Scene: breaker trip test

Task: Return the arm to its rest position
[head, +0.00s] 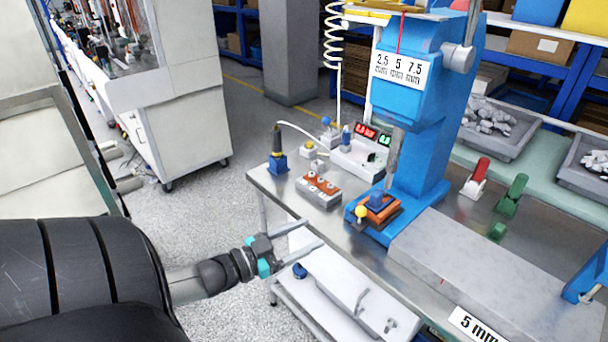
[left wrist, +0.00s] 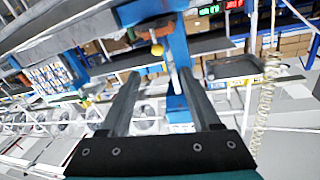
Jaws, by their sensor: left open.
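My left gripper (head: 312,234) reaches in from the left at the front left edge of the metal bench (head: 262,183). Its two fingers are apart with nothing between them. In the left wrist view, the left gripper (left wrist: 158,76) also shows open and empty, with the blue press (left wrist: 176,48) beyond it. In the head view, the blue press (head: 415,95) stands on the bench, right of and beyond the gripper. An orange-and-blue piece (head: 378,207) sits at its base beside a yellow ball knob (head: 361,211). My right gripper is not in view.
A white tray-like unit (head: 335,285) lies low, below and right of the gripper. A grey slab (head: 480,265) lies at right. Open floor (head: 225,235) is left of the bench.

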